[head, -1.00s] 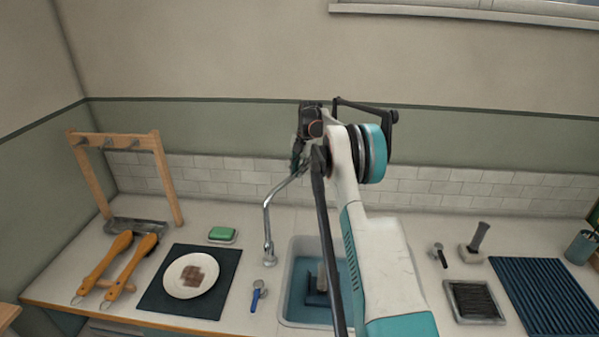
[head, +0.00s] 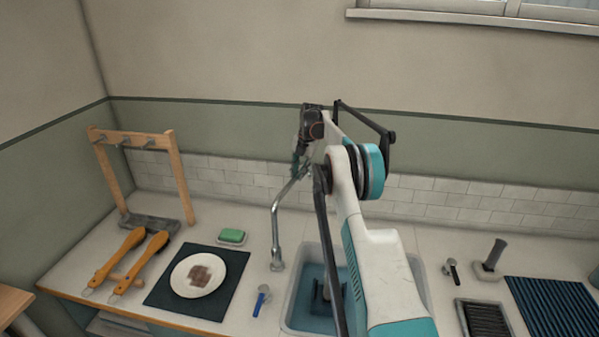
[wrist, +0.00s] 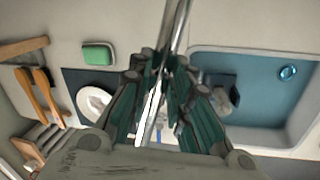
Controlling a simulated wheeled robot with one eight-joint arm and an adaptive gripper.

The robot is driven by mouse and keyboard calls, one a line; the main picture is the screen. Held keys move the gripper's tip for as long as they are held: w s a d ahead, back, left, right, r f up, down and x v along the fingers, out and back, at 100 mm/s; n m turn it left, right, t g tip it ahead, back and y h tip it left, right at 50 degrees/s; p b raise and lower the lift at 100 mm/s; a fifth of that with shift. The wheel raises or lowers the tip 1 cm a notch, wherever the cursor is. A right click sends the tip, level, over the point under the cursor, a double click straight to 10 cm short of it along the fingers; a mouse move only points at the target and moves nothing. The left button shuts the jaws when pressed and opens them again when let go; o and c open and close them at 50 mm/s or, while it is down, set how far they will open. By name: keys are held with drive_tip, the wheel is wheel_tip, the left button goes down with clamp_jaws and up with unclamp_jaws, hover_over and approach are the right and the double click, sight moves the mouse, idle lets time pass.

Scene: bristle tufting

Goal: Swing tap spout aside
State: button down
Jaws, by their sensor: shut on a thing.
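The silver tap rises from its round foot on the counter left of the sink, and its bent spout (head: 276,222) runs up and right to my gripper. My gripper (head: 302,168) is shut on the spout, its fingers pointing down; the arm partly hides the contact in the head view. In the wrist view the dark green fingers of my gripper (wrist: 160,75) close on both sides of the shiny spout (wrist: 178,35). The spout's far end is hidden in the head view.
The blue sink (head: 300,314) lies right of the tap foot, partly behind my arm. A blue-handled tool (head: 260,300), a green sponge (head: 231,236), a plate (head: 197,275) on a dark mat and a wooden rack (head: 176,178) stand left. A ribbed blue mat (head: 555,308) lies right.

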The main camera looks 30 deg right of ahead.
drive_tip(key=c, duration=1.5)
unclamp_jaws()
drive_tip(key=shift+o, duration=0.2)
wheel_tip(320, 180, up, 12)
drive_tip(key=s+d, duration=0.1)
drive_tip(key=s, duration=0.1)
drive_tip(key=shift+d, duration=0.2)
drive_tip(key=shift+f, duration=0.1)
